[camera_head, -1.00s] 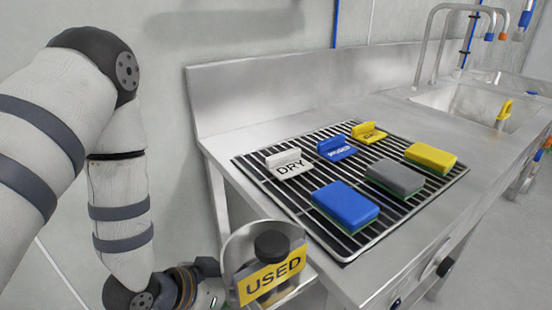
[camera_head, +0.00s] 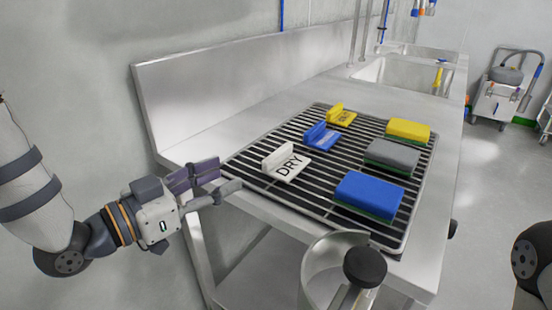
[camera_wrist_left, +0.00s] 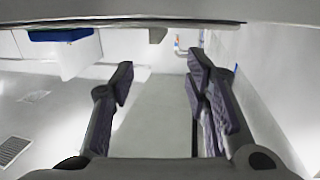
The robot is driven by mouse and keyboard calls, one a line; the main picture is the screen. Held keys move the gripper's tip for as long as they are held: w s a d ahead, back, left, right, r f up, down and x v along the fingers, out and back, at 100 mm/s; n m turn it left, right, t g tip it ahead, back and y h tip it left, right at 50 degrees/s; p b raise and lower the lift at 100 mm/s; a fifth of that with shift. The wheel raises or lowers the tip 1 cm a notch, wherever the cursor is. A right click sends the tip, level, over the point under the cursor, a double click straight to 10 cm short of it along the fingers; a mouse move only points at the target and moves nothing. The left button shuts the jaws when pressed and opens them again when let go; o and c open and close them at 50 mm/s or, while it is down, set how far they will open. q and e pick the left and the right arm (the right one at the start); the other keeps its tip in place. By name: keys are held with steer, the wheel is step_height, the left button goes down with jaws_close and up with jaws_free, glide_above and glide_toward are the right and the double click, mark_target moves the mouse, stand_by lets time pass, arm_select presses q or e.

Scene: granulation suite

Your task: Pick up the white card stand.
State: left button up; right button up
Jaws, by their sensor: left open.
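The white card stand (camera_head: 287,163), marked DRY, sits on the slatted drying rack (camera_head: 233,170) near its left end. It has a flat lettered face and a raised block behind. My left gripper (camera_head: 226,180) is open and empty, left of the stand and apart from it, by the left edge of the steel counter. Its two spread fingers also show in the left wrist view (camera_wrist_left: 160,88), with nothing between them. The stand cannot be made out in the wrist view. My right gripper is not in view.
A blue card stand (camera_head: 321,137) and a yellow one (camera_head: 341,116) stand behind the white one. Blue (camera_head: 368,194), grey (camera_head: 392,156) and yellow (camera_head: 408,131) sponges lie to the right. A curved metal piece (camera_head: 318,270) with a black knob (camera_head: 366,266) is in front.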

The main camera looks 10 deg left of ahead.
arm_select(q)
glide_toward(272, 155)
steer(key=x, duration=0.4)
steer(key=shift+s+d+f+b, duration=0.1)
steer(key=shift+f+b, duration=0.05)
steer(key=shift+b, duration=0.15)
steer(key=x, duration=0.6)
jaws_close()
